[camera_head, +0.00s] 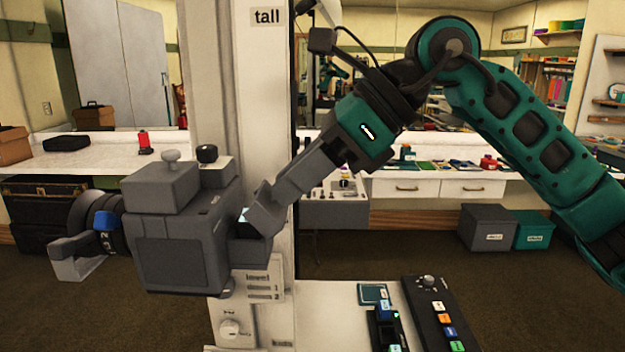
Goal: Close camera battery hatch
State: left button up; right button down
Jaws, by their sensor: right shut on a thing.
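A grey boxy camera (178,235) stands in front of the pale column at the left of the head view, with a round lens (90,222) on its left side. My right gripper (262,218) comes in from the right and is at the camera's right side. It is shut on what looks like the battery hatch (248,251), a dark grey piece at that side. The fingers hide much of it, so I cannot tell its exact angle. A small teal patch shows just beside the fingers. My left gripper is not in view.
The pale column (262,90) marked "tall" rises right behind the camera. A low surface with a dark control panel (440,318) with coloured buttons is at the bottom right. Long counters with drawers (405,188) and storage boxes (487,227) stand farther back.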

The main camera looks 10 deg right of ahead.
aim_at(265, 193)
jog(key=h, duration=0.1)
jog(key=a, duration=0.1)
jog(key=a+h, duration=0.1)
jog(key=shift+w+r+g+h, duration=0.25)
jog(key=shift+r+g+h, duration=0.05)
jog(key=shift+r+g, duration=0.1)
jog(key=h, duration=0.1)
jog(key=a+h, duration=0.1)
jog(key=shift+w+a+g+h, duration=0.25)
jog(key=shift+g+h, duration=0.05)
jog(key=shift+h, duration=0.1)
jog(key=h, duration=0.1)
jog(key=a+h, duration=0.1)
jog(key=shift+w+a+f+g+h, duration=0.2)
jog(key=shift+a+g+h, duration=0.1)
jog(key=shift+g, duration=0.1)
jog(key=shift+w+a+f+g+h, duration=0.15)
jog(key=shift+a+h, duration=0.1)
jog(key=shift+h, duration=0.15)
jog(key=shift+a+f+g+h, duration=0.1)
jog(key=shift+a+g+h, duration=0.1)
jog(key=shift+h, duration=0.2)
jog(key=c, duration=1)
grip_release()
jog(key=shift+r, duration=0.1)
jog(key=shift+w+a+r, duration=0.1)
jog(key=shift+a+r, duration=0.1)
jog(key=shift+r, duration=3)
jog(key=shift+a+r, duration=0.15)
jog(key=shift+r, duration=3)
